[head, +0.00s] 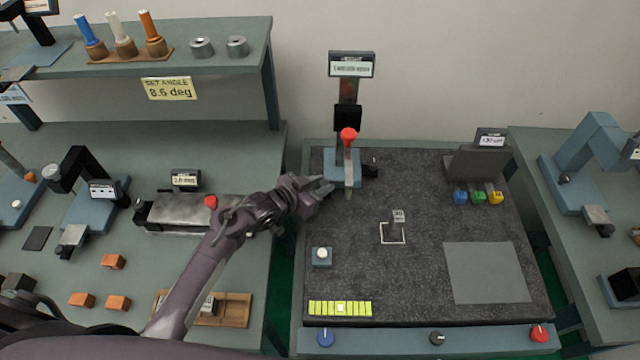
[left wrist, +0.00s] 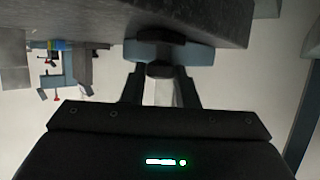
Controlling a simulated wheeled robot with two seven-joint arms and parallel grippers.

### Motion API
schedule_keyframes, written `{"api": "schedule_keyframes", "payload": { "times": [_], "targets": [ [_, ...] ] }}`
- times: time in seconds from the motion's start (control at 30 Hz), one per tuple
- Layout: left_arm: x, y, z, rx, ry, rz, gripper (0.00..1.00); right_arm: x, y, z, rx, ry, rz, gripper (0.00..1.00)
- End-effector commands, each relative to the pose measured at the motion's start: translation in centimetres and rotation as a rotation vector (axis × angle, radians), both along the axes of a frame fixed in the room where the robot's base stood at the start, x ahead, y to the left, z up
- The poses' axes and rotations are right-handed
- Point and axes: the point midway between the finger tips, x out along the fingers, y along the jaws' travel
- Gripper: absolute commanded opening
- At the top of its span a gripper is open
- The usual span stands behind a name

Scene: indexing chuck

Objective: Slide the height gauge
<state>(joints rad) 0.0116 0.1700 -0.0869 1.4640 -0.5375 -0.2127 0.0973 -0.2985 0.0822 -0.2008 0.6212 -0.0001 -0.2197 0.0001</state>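The height gauge (head: 342,170) stands upright at the back of the dark granite plate. It has a blue-grey base, a dark column with a display on top, and a red ball knob in front. My left gripper (head: 325,187) is low at the left side of its base, fingers apart. In the left wrist view, which is upside down, the fingers of my left gripper (left wrist: 163,78) are spread towards the gauge's blue-grey base (left wrist: 200,52). A dark knob-like part lies between the fingertips; I cannot tell whether they touch it. My right gripper is out of view.
The granite plate (head: 375,270) carries a small block (head: 398,216) by a white square outline, a white button (head: 322,254), a grey mat (head: 490,272) and blue, green and yellow pieces (head: 478,197). Its middle is mostly clear. A bench with several fixtures lies left; another stands right.

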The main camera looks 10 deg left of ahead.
Motion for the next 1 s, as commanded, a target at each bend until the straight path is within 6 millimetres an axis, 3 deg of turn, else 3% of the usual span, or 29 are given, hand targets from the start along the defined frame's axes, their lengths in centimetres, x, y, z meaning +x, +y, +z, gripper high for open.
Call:
{"api": "schedule_keyframes", "payload": {
  "times": [0.03,0.17,0.37,0.67,0.9,0.93,1.0],
  "targets": [
    [0.0,0.0,0.0,0.000,0.000,0.000,0.17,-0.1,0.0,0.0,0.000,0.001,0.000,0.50],
    [0.0,0.0,0.0,0.000,0.000,0.000,0.00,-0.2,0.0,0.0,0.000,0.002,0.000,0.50],
    [0.0,-0.2,0.0,0.000,0.000,-0.001,0.00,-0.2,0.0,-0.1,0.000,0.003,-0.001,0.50],
    [0.8,-4.1,-0.1,-0.002,0.000,-0.002,0.00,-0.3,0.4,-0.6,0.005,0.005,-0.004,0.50],
    [0.8,-4.1,0.0,0.000,0.001,-0.001,0.00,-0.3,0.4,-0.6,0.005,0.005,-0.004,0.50],
    [0.8,-4.1,0.0,0.001,0.002,-0.001,0.28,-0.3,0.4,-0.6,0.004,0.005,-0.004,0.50],
    [0.8,-4.0,0.0,0.001,0.002,-0.001,0.37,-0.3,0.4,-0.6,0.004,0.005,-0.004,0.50]
  ]
}}
